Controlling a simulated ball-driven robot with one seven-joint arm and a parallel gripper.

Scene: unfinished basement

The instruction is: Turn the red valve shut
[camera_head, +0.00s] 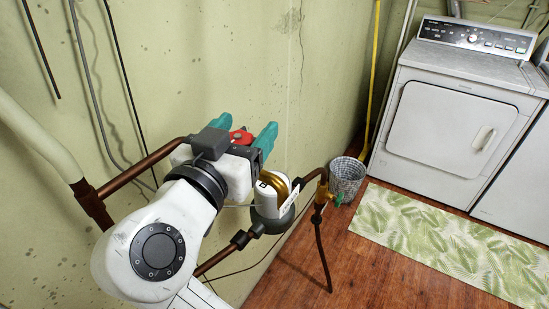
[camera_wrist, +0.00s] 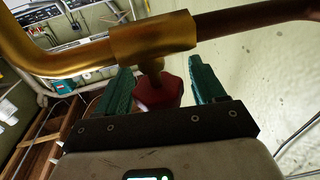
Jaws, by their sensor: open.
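The red valve (camera_head: 240,136) shows partly in the head view, between the teal fingers of my gripper (camera_head: 243,133). In the wrist view the red valve handle (camera_wrist: 158,92) sits on a short stem under a brass fitting (camera_wrist: 152,40). There my gripper (camera_wrist: 170,78) is open, with one teal finger on each side of the handle. The left finger looks close to the handle, and a gap shows at the right finger. I cannot tell whether either finger touches it. My gripper body hides part of the handle.
Copper pipes (camera_head: 138,167) run along the green wall around my arm. A wire basket (camera_head: 347,176), a dryer (camera_head: 455,118) and a leaf-pattern rug (camera_head: 450,245) lie farther right.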

